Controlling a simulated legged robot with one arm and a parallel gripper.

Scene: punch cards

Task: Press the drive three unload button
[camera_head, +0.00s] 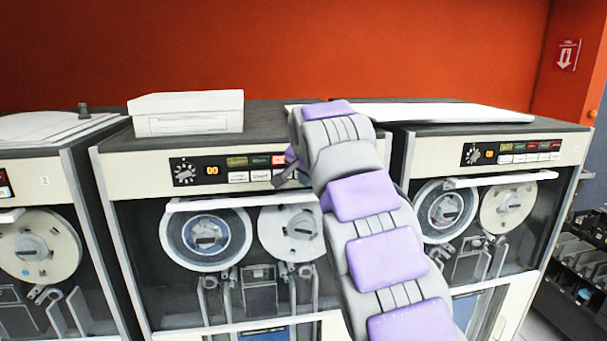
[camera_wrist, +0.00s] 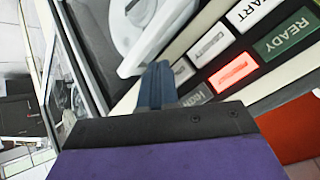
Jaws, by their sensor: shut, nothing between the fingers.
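The middle tape drive (camera_head: 140,170) stands right of a drive marked 2; its own number is not visible. Its control panel has coloured labels over a row of buttons, partly hidden by my arm. I cannot read an unload legend. My gripper (camera_wrist: 158,72) is shut and empty, its tips beside the end white button; contact cannot be told. In the head view my gripper (camera_head: 290,170) is at the panel's right part.
The drive marked 2 (camera_head: 44,181) is at left and another drive (camera_head: 430,152) at right, with a similar panel. A white box (camera_head: 186,114) sits on the middle drive's top. A red wall (camera_head: 300,45) is behind.

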